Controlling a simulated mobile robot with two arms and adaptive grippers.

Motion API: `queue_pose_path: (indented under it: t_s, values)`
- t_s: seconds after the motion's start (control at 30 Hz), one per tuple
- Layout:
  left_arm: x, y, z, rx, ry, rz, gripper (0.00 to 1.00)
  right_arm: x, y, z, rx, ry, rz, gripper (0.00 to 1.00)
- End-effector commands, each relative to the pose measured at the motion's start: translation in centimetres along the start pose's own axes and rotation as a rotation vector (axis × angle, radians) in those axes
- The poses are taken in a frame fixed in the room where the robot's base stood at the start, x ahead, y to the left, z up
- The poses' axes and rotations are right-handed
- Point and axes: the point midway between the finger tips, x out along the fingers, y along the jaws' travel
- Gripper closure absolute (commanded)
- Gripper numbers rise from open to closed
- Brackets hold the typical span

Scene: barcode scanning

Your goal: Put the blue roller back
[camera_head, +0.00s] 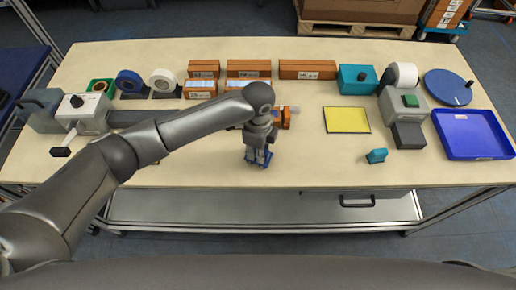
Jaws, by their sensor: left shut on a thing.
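My left gripper (258,157) reaches down over the front middle of the table, fingers pointing down. It is shut on a small blue thing at its fingertips, close to the tabletop. This looks like the blue roller, but the fingers hide much of it, and I cannot tell whether it touches the table. A separate blue roll (130,82) stands in a dark holder at the back left, between a green roll (102,86) and a white roll (163,80). My right gripper is not in view.
An orange box (286,118) lies just behind my left gripper. More orange boxes (307,69) line the back. A yellow pad (346,120), a teal device (376,155), a label printer (402,100) and a blue tray (472,134) are to the right. The front middle is mostly clear.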

Motion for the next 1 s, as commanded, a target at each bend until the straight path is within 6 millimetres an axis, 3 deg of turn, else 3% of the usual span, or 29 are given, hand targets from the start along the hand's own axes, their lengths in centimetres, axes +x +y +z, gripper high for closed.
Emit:
queue_pose_path:
  t_s: [0.37, 0.4, 0.53, 1.0]
  values:
    - [1.3, 0.2, 0.1, -0.002, -0.002, 0.006, 1.00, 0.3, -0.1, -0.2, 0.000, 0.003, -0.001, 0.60]
    - [1.4, 0.3, 0.1, -0.002, -0.003, 0.008, 0.75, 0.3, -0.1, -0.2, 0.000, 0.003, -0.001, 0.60]
    - [1.6, 0.4, 0.2, -0.003, -0.005, 0.010, 0.58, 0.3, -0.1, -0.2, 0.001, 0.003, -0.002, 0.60]
    - [1.5, 0.5, 0.2, -0.002, -0.004, 0.013, 0.57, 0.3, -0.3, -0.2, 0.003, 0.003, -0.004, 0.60]
